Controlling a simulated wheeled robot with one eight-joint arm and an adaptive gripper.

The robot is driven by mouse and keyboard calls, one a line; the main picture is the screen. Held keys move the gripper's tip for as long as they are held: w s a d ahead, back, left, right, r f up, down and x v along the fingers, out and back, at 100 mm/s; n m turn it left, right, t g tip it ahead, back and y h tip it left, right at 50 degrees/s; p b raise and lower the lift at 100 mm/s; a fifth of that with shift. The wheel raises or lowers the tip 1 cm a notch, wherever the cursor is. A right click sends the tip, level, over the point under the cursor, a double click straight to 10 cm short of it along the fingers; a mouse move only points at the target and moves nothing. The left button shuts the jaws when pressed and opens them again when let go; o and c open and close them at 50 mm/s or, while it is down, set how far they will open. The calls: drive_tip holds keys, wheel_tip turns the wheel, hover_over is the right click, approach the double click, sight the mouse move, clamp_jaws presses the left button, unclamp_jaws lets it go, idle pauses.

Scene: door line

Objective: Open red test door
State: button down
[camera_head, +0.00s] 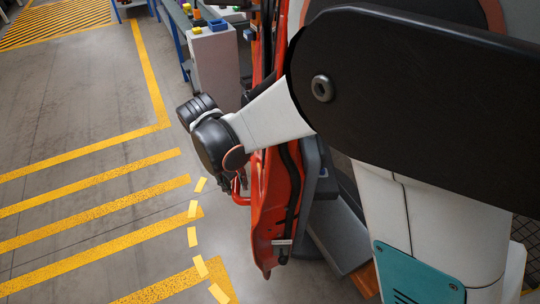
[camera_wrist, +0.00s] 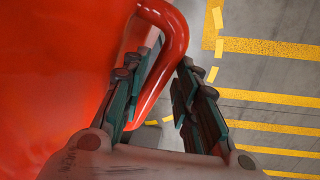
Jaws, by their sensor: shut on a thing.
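The red door (camera_head: 275,205) shows nearly edge-on in the head view, beside a grey post, with a black strip running down its edge. In the wrist view its glossy red face (camera_wrist: 50,70) fills the left side. A bent red bar handle (camera_wrist: 170,22) stands out from that face. The handle also shows in the head view (camera_head: 240,199), below my wrist. My gripper (camera_wrist: 168,62) is shut on the handle, one finger on each side of the bar. In the head view my gripper (camera_head: 228,184) is small and partly hidden by my wrist. I cannot tell how far the door stands open.
Dashed yellow marks (camera_head: 194,236) curve across the floor left of the door. Yellow stripes (camera_head: 95,212) cover the open grey floor further left. A grey cabinet (camera_head: 215,62) with a blue bin (camera_head: 217,25) stands behind the door. My arm hides much of the right side.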

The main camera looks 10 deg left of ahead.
drive_tip(key=shift+s+a, duration=0.25)
drive_tip(key=shift+a, duration=0.9)
drive_tip(key=c, duration=1.7)
unclamp_jaws()
drive_tip(key=shift+f, duration=0.1)
drive_tip(key=shift+s+a+r, duration=0.1)
drive_tip(key=shift+a+r, duration=0.15)
drive_tip(key=shift+r, duration=1.05)
drive_tip(key=shift+s+a+r, duration=0.15)
drive_tip(key=shift+a+r, duration=0.1)
drive_tip(key=shift+r, duration=1.1)
drive_tip(key=shift+s+a+r, duration=0.1)
drive_tip(key=shift+a+r, duration=0.15)
drive_tip(key=shift+r, duration=1.05)
